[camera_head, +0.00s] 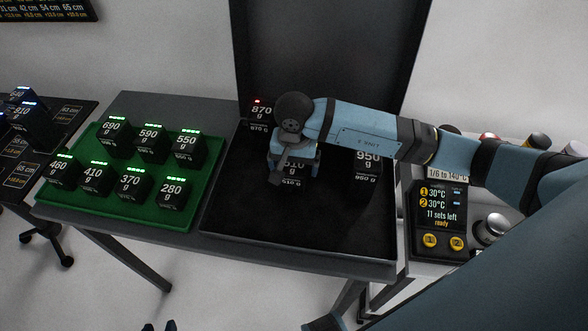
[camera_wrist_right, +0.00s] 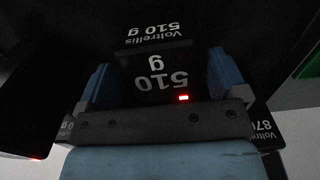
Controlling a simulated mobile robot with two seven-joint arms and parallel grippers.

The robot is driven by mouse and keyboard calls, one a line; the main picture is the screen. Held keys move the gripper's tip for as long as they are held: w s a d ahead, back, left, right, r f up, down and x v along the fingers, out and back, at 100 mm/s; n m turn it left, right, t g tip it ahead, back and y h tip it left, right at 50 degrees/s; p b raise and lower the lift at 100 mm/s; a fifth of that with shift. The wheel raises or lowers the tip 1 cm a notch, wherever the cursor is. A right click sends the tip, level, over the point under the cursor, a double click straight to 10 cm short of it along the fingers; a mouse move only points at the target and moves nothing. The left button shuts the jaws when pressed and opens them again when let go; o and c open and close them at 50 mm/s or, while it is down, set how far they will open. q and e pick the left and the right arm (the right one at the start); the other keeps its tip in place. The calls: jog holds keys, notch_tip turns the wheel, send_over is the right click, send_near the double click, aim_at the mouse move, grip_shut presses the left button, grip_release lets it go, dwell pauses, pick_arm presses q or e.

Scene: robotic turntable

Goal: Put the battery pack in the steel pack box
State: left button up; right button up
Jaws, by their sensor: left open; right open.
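A black battery pack marked 510 g (camera_head: 294,168) sits in a dark, open, lidded box (camera_head: 300,225), which looks like the steel pack box. The right wrist view shows this pack (camera_wrist_right: 160,83) with a red light. My right gripper (camera_head: 294,163) is open, with its blue fingers on either side of the 510 g pack; whether they touch it cannot be told. My wrist partly hides the pack in the head view. A 950 g pack (camera_head: 367,160) and an 870 g pack (camera_head: 261,112) with a red light are also in the box.
A green tray (camera_head: 112,203) left of the box holds several packs with green lights. A control panel (camera_head: 440,215) with yellow buttons stands to the right. The box's raised lid (camera_head: 330,45) stands behind it. The box's front floor is clear. More packs stand far left.

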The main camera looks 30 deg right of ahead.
aim_at(294, 165)
notch_tip(294, 165, up, 8)
jog(key=shift+r+b, duration=0.2)
jog(key=shift+b, duration=0.25)
jog(key=shift+r, duration=0.6)
